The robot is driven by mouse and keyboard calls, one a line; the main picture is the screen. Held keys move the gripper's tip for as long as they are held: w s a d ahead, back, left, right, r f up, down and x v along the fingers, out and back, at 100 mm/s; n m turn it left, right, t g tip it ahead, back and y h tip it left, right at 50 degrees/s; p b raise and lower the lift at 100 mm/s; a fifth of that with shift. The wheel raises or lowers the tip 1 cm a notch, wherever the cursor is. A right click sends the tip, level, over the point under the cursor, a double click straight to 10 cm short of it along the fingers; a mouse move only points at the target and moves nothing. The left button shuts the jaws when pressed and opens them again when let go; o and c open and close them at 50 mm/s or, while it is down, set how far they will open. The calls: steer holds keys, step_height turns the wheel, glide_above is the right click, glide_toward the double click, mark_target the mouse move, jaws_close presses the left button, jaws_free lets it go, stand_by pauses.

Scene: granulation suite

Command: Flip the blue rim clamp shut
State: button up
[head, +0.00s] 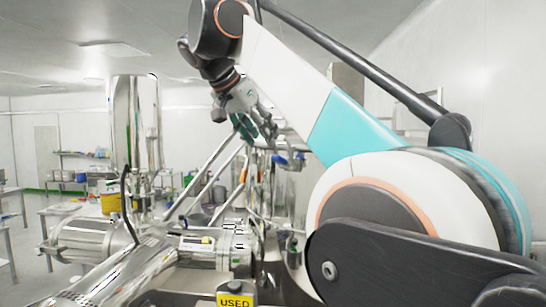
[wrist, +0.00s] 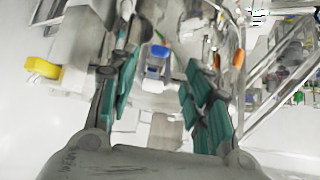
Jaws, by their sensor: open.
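A small blue part that looks like the rim clamp (head: 280,160) shows in the head view just below and right of my gripper (head: 257,134), near the shiny steel vessel. In the wrist view a blue piece (wrist: 157,62), likely the same clamp, lies beyond and between the fingertips of my gripper (wrist: 161,76). The teal-padded fingers are spread apart with nothing between them. They appear apart from the clamp. Whether its lever stands up or lies down is too small to tell, and my arm hides part of the area to its right in the head view.
A tall steel column (head: 135,125) and steel pipework stand at left. Slanted steel bars (head: 205,175) run close below my gripper. A yellow "USED" tag (head: 235,300) is at the bottom. The wrist view shows a yellow part (wrist: 42,68) at left and an orange part (wrist: 238,59) at right.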

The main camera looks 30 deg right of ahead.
mark_target(274, 157)
steer(key=x, duration=0.9)
steer(key=shift+d+f+p, duration=0.1)
steer(key=shift+p, duration=0.3)
jaws_close()
